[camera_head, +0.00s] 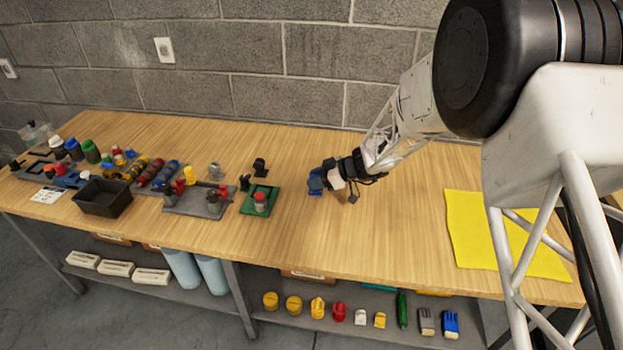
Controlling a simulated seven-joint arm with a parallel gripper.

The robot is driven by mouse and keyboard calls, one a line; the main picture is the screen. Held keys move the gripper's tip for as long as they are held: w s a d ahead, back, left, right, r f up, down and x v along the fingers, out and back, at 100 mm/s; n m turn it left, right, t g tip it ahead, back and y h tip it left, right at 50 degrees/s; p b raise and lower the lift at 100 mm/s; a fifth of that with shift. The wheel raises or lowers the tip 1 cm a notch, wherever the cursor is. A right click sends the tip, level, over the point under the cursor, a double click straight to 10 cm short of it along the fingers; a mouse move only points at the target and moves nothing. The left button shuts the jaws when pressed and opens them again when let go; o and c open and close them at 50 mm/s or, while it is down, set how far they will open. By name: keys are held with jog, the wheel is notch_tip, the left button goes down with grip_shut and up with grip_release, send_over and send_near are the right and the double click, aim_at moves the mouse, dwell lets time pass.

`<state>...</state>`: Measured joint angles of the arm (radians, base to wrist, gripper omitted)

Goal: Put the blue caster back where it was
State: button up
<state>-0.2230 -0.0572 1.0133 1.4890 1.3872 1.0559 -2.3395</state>
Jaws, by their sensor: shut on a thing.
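The blue caster (315,185) is at the end of my gripper (325,179), over the middle of the table. My gripper is shut on it. The caster is small here and partly covered by the fingers, and I cannot tell whether it touches the table. To its left is a green pad (249,209) bearing a grey piece with a red top (261,201). Further left is a grey pad (187,207) with several small coloured pieces. A bare yellow pad (500,250) lies at the right.
A black caster-like piece (260,167) stands behind the green pad. A black bin (102,197) and many coloured parts crowd the left end. The wood table (350,240) is clear in front of my gripper and up to the yellow pad. A block wall (255,55) stands behind.

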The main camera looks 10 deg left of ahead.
dwell(0.7)
